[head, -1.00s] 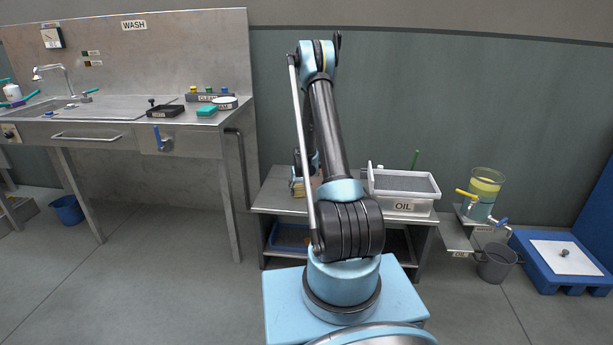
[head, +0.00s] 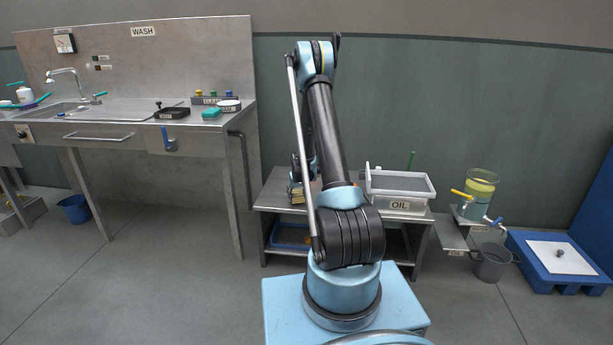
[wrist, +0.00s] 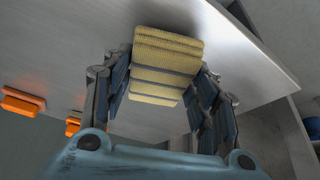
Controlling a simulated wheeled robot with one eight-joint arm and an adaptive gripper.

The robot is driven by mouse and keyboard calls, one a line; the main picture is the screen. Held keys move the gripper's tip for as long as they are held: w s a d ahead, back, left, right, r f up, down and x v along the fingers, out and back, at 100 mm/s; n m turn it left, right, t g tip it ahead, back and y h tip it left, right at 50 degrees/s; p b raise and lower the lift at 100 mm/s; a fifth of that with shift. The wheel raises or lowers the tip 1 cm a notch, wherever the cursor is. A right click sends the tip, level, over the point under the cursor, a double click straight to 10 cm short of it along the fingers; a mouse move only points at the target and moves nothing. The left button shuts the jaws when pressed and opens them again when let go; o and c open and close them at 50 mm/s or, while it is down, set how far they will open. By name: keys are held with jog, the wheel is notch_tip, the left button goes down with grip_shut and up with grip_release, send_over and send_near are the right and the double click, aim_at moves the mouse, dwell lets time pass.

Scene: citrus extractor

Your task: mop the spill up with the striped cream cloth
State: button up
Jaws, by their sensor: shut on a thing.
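The striped cream cloth (wrist: 165,45) is a folded yellowish pad with darker bands, in the upper middle of the wrist view. My gripper (wrist: 166,82) is shut on it, with a jointed finger on each side. In the head view a small part of the cloth (head: 297,195) shows left of my arm, over the low steel bench (head: 272,201). My arm hides most of the gripper there. No spill can be made out in either view.
A white box marked OIL (head: 400,207) stands on the bench's right part. Right of it are a glass tank (head: 479,195), a grey bucket (head: 491,262) and a blue pallet (head: 537,276). The wash sink bench (head: 110,137) is at left. Two orange objects (wrist: 22,101) show in the wrist view.

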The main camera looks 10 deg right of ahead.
jog(key=shift+s+a+r, duration=0.1)
jog(key=shift+a+r, duration=0.1)
jog(key=shift+r, duration=2.95)
jog(key=s+r, duration=0.3)
jog(key=s, duration=0.9)
jog(key=shift+s+d, duration=0.3)
jog(key=shift+d, duration=0.1)
jog(key=shift+r, duration=0.1)
